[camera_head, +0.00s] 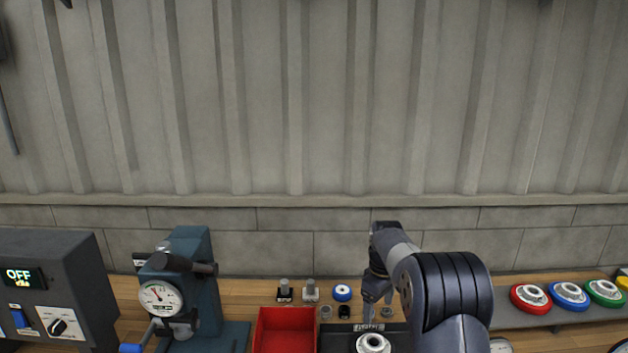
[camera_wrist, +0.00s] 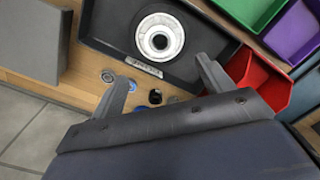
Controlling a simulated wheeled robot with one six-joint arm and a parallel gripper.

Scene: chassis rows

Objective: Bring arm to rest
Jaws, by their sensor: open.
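My gripper (camera_head: 377,300) is raised on my arm at right of centre in the head view, above the workbench. In the wrist view my gripper (camera_wrist: 163,68) has its two fingers spread apart with nothing between them. Beyond the fingers is a black tray (camera_wrist: 105,20) holding a round white and metal part (camera_wrist: 160,38). The same part (camera_head: 373,343) shows at the bottom edge of the head view, below my gripper. My arm hides some of the bench behind it.
A red bin (camera_head: 285,332) stands left of the tray. A teal press with a gauge (camera_head: 160,297) and a grey control box reading OFF (camera_head: 45,290) are further left. Small parts and a blue ring (camera_head: 342,292) lie behind. Red, blue and green discs (camera_head: 569,294) line the right.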

